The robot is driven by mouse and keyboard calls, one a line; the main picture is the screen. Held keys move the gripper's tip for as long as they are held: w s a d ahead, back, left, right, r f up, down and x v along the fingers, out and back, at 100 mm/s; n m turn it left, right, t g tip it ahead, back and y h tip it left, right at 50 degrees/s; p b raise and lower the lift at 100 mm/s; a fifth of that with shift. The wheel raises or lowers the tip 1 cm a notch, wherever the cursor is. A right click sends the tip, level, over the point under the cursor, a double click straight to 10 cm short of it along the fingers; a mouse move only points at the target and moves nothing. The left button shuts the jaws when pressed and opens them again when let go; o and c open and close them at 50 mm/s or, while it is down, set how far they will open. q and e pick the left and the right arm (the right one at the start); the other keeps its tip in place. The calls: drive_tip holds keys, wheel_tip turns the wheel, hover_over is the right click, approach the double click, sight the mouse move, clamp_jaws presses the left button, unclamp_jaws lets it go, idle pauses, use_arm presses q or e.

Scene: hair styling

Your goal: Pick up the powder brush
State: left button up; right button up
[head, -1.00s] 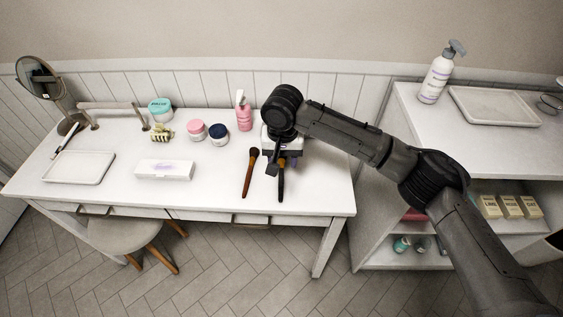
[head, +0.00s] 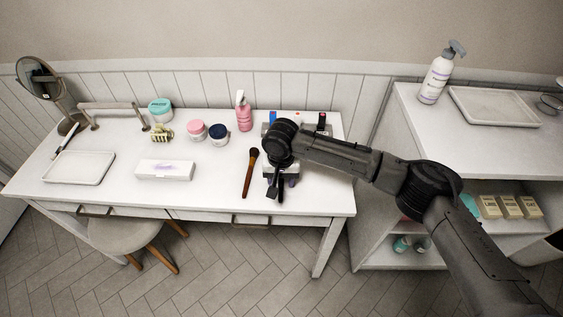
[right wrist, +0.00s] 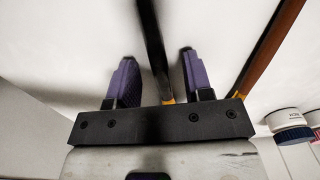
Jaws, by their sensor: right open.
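Two brushes lie on the white vanity table; I cannot tell for sure which one is the powder brush. One brush (head: 249,176) has a dark head and a brown handle and lies left of my right gripper (head: 279,184); its brown handle (right wrist: 269,55) shows at the right in the right wrist view. The other brush, black with an orange-gold part (right wrist: 152,45), runs between the two purple fingers of my right gripper (right wrist: 157,70). The fingers are open, with gaps on both sides of it. In the head view my gripper mostly hides this brush. My left gripper is not in view.
On the table (head: 215,190) stand a pink bottle (head: 243,115), jars (head: 219,134), a hair clip (head: 161,132), a white box (head: 165,170), a tray (head: 79,168) and a mirror (head: 40,78). A lipstick-like item (head: 321,122) stands behind my arm. A shelf unit (head: 460,140) is at right.

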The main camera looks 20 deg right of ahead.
clamp_jaws()
idle(0.4)
